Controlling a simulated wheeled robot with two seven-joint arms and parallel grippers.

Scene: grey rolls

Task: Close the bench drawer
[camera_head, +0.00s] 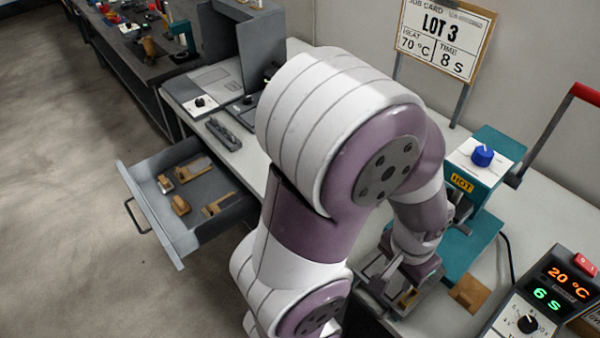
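The bench drawer (152,207) is grey and stands pulled well out from the bench at the left. Its handle (130,217) is on its front panel, over the floor. Several small wooden pieces (180,206) lie inside the drawer. My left arm crosses the middle of the view and hides part of the bench. My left gripper (396,287) is low over the bench, right of the drawer and well apart from it. Whether its fingers are open or shut is unclear. My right gripper is not in view.
A teal press (478,190) marked HOT, with a red-handled lever (585,94), stands at the right. A control box (540,300) is at the lower right. A job card (440,38) stands behind. The floor (60,190) left of the drawer is clear.

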